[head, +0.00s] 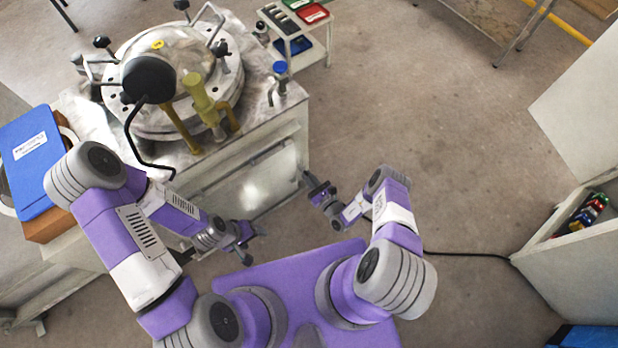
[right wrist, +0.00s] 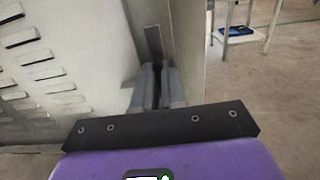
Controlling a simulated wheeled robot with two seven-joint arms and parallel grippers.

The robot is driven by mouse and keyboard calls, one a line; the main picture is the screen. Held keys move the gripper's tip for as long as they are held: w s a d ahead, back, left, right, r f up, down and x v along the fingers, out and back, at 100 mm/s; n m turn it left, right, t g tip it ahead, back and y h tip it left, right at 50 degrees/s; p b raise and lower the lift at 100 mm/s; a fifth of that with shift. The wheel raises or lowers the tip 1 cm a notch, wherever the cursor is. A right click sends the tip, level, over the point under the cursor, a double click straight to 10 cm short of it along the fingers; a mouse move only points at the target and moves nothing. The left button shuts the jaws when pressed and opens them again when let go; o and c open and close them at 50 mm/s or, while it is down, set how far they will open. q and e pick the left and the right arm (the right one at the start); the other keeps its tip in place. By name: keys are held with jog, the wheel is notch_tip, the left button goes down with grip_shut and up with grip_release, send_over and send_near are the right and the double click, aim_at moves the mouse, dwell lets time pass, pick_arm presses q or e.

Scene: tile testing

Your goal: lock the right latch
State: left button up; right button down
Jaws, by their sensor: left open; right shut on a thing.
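The right latch (right wrist: 155,42) is a thin upright grey metal strip at the corner edge of the machine's cabinet. In the right wrist view my right gripper (right wrist: 153,72) has its two fingers closed around the strip's lower part. In the head view my right gripper (head: 309,184) is beside the cabinet's front right corner, where the latch is too small to make out. My left gripper (head: 246,242) is open and empty, in front of the cabinet and apart from it.
The grey cabinet (head: 279,149) carries a round pressure vessel (head: 143,131) with black-knobbed clamps. A blue binder (head: 31,160) lies at the left. A small trolley (head: 296,46) stands behind. Open floor lies to the right, with a black cable (head: 470,254).

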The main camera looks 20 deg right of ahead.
jog(key=shift+s+a+f+n+p, duration=0.15)
jog(key=shift+n+p, duration=0.35)
jog(key=shift+n, duration=2.5)
jog(key=shift+w+a+f+n+p, duration=0.15)
jog(key=shift+n+p, duration=0.4)
jog(key=shift+n, duration=2.45)
jog(key=shift+s+a+f+n+p, duration=0.15)
jog(key=shift+n+p, duration=0.35)
jog(key=shift+n, duration=2.5)
jog(key=shift+d, duration=0.15)
jog(key=c, duration=1.2)
grip_release()
jog(key=shift+s, duration=0.15)
